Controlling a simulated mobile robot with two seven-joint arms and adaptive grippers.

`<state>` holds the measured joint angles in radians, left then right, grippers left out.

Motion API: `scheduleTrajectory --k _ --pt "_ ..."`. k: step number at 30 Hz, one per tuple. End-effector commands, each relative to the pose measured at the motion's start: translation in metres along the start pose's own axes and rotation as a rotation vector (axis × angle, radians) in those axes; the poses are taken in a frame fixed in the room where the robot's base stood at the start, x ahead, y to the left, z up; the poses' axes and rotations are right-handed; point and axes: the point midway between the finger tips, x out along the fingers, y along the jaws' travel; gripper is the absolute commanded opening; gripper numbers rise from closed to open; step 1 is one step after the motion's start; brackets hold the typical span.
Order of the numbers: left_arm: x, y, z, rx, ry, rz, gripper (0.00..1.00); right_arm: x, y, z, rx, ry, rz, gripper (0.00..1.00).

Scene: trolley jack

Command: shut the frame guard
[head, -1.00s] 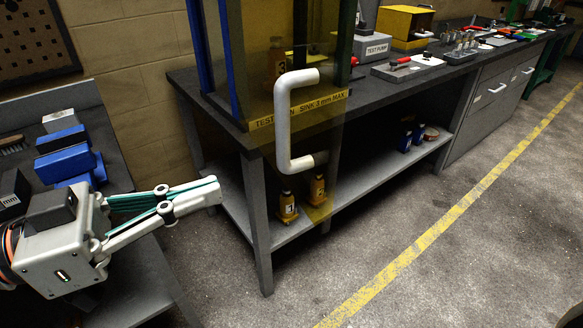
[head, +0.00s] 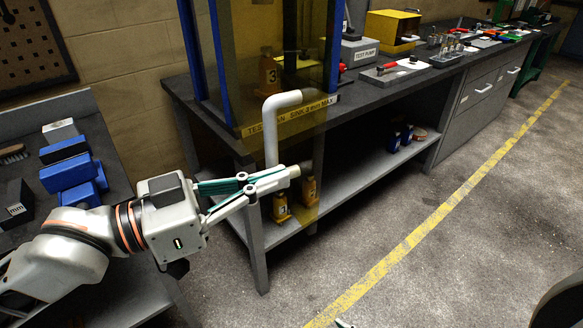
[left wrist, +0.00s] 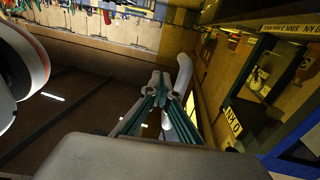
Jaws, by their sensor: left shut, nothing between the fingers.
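The frame guard (head: 250,70) is a see-through yellow panel at the front of a blue-posted frame on the bench. A white bracket-shaped handle (head: 270,135) stands out from it. My left gripper (head: 286,178) is shut and empty, its fingertips at the lower end of the handle and overlapping it in the head view; I cannot tell if they touch. In the left wrist view a pale tube, apparently the handle (left wrist: 186,75), is close beside the fingers (left wrist: 160,85). A small pale tip at the bottom edge of the head view seems to be my right gripper (head: 343,324).
Numbered yellow bottle jacks stand on the lower shelf (head: 345,185), one of them (head: 281,207) just below my left gripper. The test pump (head: 360,50) is on the bench to the right. Blue blocks (head: 70,172) lie on the left bench.

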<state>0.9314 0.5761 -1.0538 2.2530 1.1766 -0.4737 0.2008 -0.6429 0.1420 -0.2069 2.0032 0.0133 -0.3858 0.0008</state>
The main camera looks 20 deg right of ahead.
Motion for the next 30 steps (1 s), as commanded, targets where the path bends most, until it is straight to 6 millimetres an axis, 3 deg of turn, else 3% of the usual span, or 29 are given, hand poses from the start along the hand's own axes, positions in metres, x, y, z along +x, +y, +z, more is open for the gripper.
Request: scheduleTrajectory --k 9,30 --pt "0.030 0.000 -0.001 0.001 0.002 0.000 0.00 0.000 0.001 -0.002 0.002 0.002 0.001 0.43" --pt "0.037 -0.004 -0.001 0.000 0.001 -0.008 0.00 0.001 0.005 -0.011 0.003 0.015 0.009 0.43"
